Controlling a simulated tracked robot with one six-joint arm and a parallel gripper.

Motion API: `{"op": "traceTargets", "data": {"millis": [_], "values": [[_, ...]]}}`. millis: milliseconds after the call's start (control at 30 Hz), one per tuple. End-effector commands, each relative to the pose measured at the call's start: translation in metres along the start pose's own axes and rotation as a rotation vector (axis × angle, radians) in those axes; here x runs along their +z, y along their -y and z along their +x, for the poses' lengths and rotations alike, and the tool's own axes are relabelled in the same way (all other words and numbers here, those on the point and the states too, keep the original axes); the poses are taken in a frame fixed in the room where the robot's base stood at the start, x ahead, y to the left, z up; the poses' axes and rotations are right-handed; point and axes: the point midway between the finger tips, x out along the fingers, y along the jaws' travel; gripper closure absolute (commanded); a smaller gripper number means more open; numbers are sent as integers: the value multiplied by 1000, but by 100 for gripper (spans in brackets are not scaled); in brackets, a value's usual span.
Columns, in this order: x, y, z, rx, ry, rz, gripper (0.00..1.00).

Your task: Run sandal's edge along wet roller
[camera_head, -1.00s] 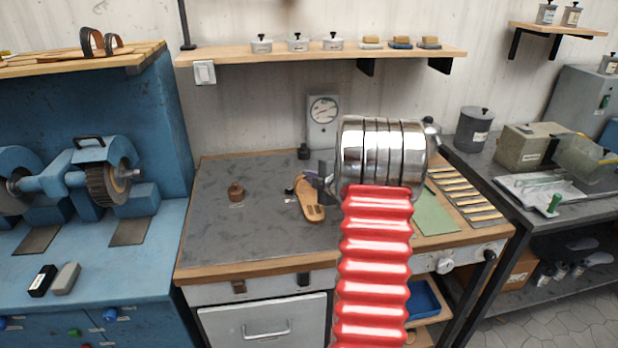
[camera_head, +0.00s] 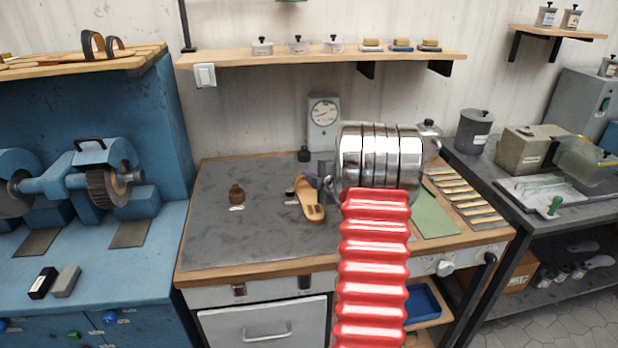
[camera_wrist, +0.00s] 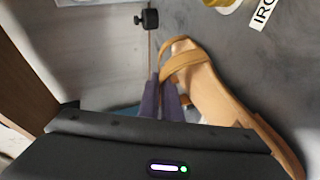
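The tan sandal (camera_head: 312,203) lies on the dark bench top with its toe toward the front edge. It also shows in the wrist view (camera_wrist: 212,92), with a strap across its heel end. My gripper (camera_wrist: 162,82) has its two purple-grey fingers close together at the strap, beside the sole. I cannot tell whether they pinch the strap or only stand beside it. In the head view my silver wrist and red sleeve hide much of the gripper and the bench right of the sandal. I cannot make out a wet roller for certain.
A brown pot (camera_head: 237,194) with a label stands left of the sandal. A gauge (camera_head: 324,118) stands at the back, with a black knob (camera_head: 304,154) near its foot. A green mat (camera_head: 434,215) and several strips lie at right. The bench's front left is clear.

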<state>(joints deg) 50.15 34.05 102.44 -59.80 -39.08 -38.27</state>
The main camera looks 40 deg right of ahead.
Motion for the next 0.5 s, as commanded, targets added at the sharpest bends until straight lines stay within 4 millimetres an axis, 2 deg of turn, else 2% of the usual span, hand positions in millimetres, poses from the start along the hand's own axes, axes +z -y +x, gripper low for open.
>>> {"op": "traceTargets", "data": {"millis": [500], "values": [[3, -2, -1, 2, -2, 0, 100]]}}
